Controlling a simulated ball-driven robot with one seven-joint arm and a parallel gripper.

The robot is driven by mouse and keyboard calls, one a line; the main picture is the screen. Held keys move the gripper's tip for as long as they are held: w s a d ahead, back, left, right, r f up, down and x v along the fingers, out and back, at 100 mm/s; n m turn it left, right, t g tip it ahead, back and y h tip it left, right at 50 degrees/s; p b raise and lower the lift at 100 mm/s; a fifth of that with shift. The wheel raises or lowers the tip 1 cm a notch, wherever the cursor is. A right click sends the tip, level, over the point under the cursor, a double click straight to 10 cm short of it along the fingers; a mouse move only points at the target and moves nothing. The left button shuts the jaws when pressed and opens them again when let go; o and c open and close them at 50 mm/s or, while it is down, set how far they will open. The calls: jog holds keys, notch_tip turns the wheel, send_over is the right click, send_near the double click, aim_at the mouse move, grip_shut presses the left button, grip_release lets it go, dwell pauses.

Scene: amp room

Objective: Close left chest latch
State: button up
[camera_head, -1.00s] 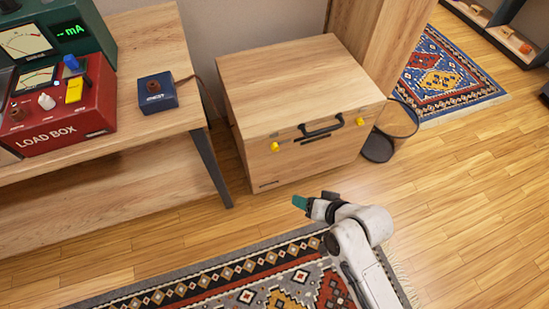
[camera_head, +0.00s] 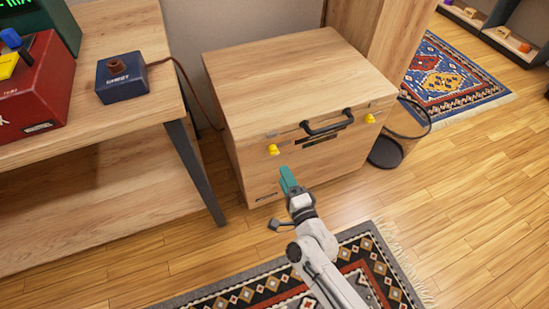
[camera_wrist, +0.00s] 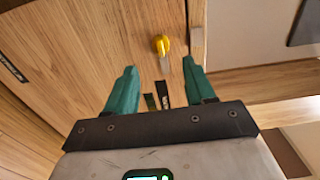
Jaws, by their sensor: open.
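The wooden chest (camera_head: 300,95) stands on the floor with its lid down. Its left latch (camera_head: 273,150) is a small yellow piece on the front face, just below the lid seam. The right latch (camera_head: 370,118) is a similar yellow piece. A black handle (camera_head: 328,123) sits between them. My gripper (camera_head: 287,174) is open and empty in front of the chest, a little below the left latch in the picture. In the wrist view the left latch (camera_wrist: 161,44) shows ahead, beyond and between the open green fingers (camera_wrist: 158,80), apparently not touched.
A wooden bench (camera_head: 150,100) with a red box (camera_head: 35,90) and a small blue box (camera_head: 122,80) stands to the left, its dark leg near the chest. A wire basket (camera_head: 400,135) is right of the chest. A patterned rug (camera_head: 365,262) lies below.

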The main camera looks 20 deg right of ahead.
aim_at(274, 154)
jog(key=w+b, duration=0.2)
jog(key=w, duration=0.6)
jog(key=shift+w, duration=0.4)
jog(key=c, duration=1)
jog(key=shift+n, duration=0.4)
jog(key=n+p, duration=0.1)
jog(key=n, duration=0.4)
jog(key=n+p, duration=0.1)
jog(key=n, duration=0.5)
jog(key=n+p, duration=0.2)
jog(key=n, duration=0.3)
jog(key=shift+s+d+f+n, duration=0.1)
jog(key=shift+d+f+n, duration=0.1)
jog(key=shift+f+n, duration=0.15)
jog(key=shift+n, duration=0.35)
